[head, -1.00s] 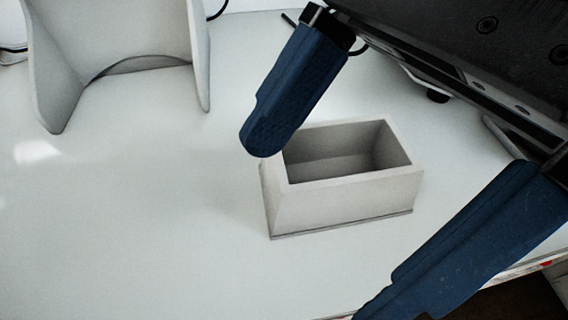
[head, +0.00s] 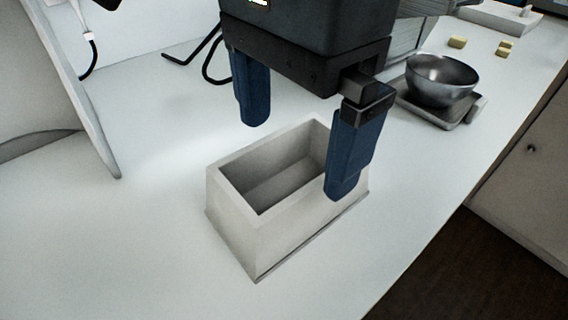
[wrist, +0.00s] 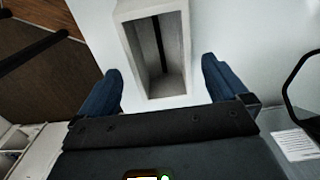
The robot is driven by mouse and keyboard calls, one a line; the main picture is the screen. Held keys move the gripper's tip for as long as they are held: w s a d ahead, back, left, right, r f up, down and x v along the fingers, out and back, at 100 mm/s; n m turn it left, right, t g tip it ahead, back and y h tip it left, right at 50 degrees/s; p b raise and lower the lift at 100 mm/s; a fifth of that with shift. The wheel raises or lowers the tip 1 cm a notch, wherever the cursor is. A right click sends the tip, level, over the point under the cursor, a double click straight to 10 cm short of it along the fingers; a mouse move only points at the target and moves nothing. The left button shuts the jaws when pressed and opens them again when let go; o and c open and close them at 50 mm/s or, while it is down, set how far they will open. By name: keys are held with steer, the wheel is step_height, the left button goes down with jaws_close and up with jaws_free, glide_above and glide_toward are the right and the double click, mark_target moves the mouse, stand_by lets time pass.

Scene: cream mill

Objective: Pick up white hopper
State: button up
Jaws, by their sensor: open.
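The white hopper (head: 240,232) is an open-topped, off-white rectangular box on the white counter, in the middle of the head view. It is empty inside. My gripper (head: 298,155) is open above the hopper's far end, with one blue finger beyond its back wall and the other in front of its near right side. In the wrist view the hopper (wrist: 183,60) shows between and ahead of the two blue fingers of my gripper (wrist: 162,88), which are apart. I cannot tell whether the near finger touches the hopper.
A metal bowl (head: 442,80) sits on a scale (head: 432,112) to the right. Small yellow blocks (head: 457,42) lie behind it. A curved white panel (head: 45,85) stands at left, and black cables (head: 195,55) lie behind. The counter is clear at front left; its edge runs along the right.

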mark_target(291, 158)
steer(key=shift+f, duration=1.85)
steer(key=shift+c, duration=0.5)
steer(key=c, duration=0.9)
steer(key=shift+o, duration=0.2)
